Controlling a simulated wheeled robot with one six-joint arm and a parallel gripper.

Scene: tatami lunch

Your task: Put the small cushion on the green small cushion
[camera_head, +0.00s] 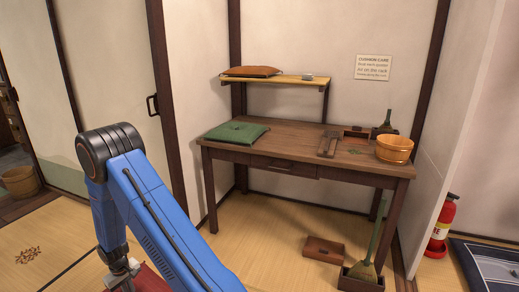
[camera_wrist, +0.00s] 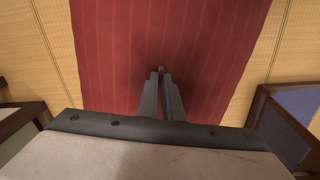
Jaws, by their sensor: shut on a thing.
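The green small cushion (camera_head: 236,133) lies flat on the left part of the wooden table. My gripper (camera_wrist: 162,72) has its two fingers close together, shut on a red striped cushion (camera_wrist: 112,45) that fills the middle of the wrist view. A red piece of it (camera_head: 150,280) also shows at the bottom of the head view, partly hidden behind my blue arm. The gripped edge is hard to make out. My gripper is low and left of the table, well apart from the green cushion.
An orange-brown cushion (camera_head: 251,71) and a small grey item (camera_head: 307,77) sit on the shelf above the table. A wooden bucket (camera_head: 394,149) stands at the table's right. Tatami floor lies in front.

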